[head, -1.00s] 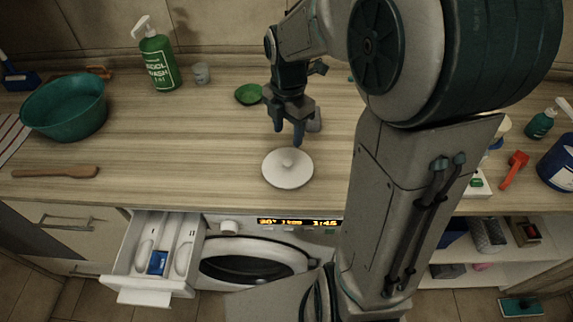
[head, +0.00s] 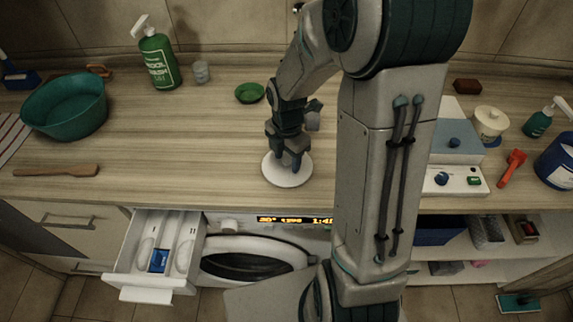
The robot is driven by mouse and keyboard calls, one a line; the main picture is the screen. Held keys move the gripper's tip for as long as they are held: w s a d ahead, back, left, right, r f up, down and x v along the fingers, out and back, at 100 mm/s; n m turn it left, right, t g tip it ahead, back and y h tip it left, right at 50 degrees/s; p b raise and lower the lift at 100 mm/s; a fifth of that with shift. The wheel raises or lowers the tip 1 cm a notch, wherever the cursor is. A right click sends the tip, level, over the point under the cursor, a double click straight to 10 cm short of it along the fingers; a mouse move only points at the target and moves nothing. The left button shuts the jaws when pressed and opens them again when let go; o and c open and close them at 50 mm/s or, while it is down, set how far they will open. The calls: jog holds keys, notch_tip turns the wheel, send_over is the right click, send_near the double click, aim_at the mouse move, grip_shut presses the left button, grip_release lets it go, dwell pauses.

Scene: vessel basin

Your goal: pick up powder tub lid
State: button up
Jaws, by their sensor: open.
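The powder tub lid, a round white disc (head: 287,178), lies flat on the wooden counter near its front edge. My gripper (head: 288,163) points down directly over the middle of the lid, with its fingertips at or very close to the lid's top. The fingers are open. They hide the lid's small centre knob, and I cannot tell whether they touch it.
A green dish (head: 249,92) and a clear cup (head: 201,71) stand behind. A green wool wash bottle (head: 158,60) and a teal basin (head: 64,106) are at left, with a wooden spoon (head: 56,170). An open detergent drawer (head: 150,262) juts out below. A scale-like device (head: 452,180) stands at right.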

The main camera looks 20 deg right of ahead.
jog(key=c, duration=1)
jog(key=shift+c, duration=0.2)
jog(key=shift+r, duration=0.1)
grip_shut()
